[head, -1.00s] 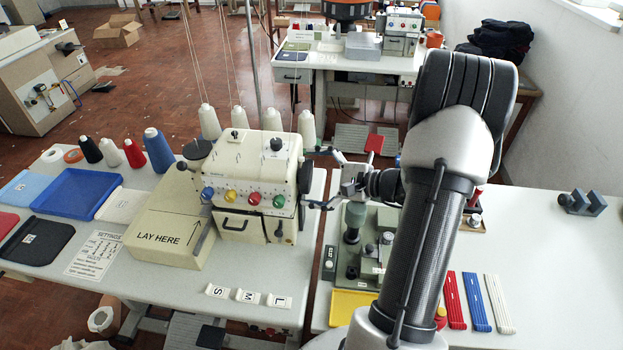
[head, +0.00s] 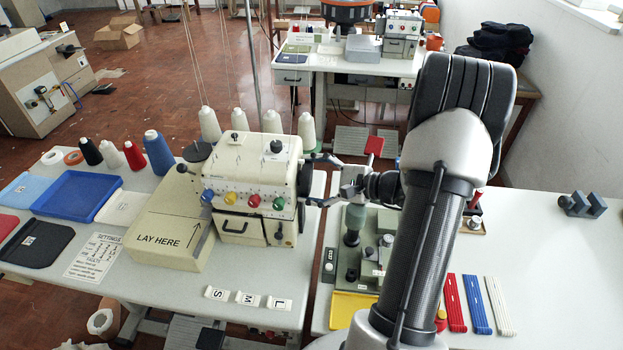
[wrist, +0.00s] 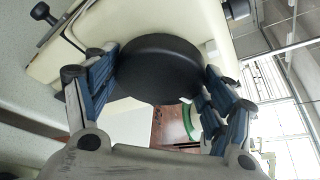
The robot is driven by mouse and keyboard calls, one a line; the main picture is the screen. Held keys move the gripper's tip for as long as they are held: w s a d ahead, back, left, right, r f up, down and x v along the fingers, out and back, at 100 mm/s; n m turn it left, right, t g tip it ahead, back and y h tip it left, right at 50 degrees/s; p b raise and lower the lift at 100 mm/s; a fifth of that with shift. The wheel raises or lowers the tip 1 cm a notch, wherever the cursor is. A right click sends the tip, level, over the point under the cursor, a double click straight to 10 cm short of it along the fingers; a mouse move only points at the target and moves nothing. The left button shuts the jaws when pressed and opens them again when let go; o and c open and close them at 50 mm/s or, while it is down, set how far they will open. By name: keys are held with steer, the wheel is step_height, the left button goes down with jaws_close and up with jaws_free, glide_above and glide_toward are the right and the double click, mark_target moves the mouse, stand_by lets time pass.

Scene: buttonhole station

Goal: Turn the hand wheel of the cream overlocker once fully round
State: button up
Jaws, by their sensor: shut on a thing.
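The cream overlocker (head: 238,185) stands on the left table, with coloured knobs on its front. Its black hand wheel (head: 304,180) is on the machine's right side, seen nearly edge-on in the head view. In the wrist view the wheel (wrist: 160,72) is a dark round disc against the cream body (wrist: 185,25). My gripper (head: 311,180) reaches in from the right, one finger at the far side of the wheel and one at the near side. It is shut on the wheel's rim; in the wrist view its blue-padded fingers (wrist: 160,75) flank the disc left and right.
Thread cones (head: 209,124) stand behind the machine. A green-grey device (head: 360,250) sits on the right table below my gripper. A gap separates the two tables.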

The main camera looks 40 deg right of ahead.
steer(key=shift+r+p, duration=0.1)
steer(key=shift+p, duration=0.4)
steer(key=shift+r+m+g+y+p, duration=0.1)
steer(key=shift+m+g+y+p, duration=0.2)
steer(key=shift+m+p, duration=0.4)
steer(key=m+g+p, duration=0.1)
steer(key=p, duration=0.2)
steer(key=shift+w+r+p, duration=0.1)
steer(key=shift+p, duration=0.2)
steer(key=m+y+p, duration=0.1)
steer(key=m+p, duration=0.1)
steer(key=shift+d+g+p, duration=0.1)
steer(key=shift+g+p, duration=0.25)
steer(key=shift+g, duration=0.05)
steer(key=shift+f+m+g+y+p, duration=0.2)
steer(key=shift+m+g+y+p, duration=0.4)
steer(key=shift+m+p, duration=0.55)
steer(key=o, duration=1.1)
steer(key=shift+c, duration=0.2)
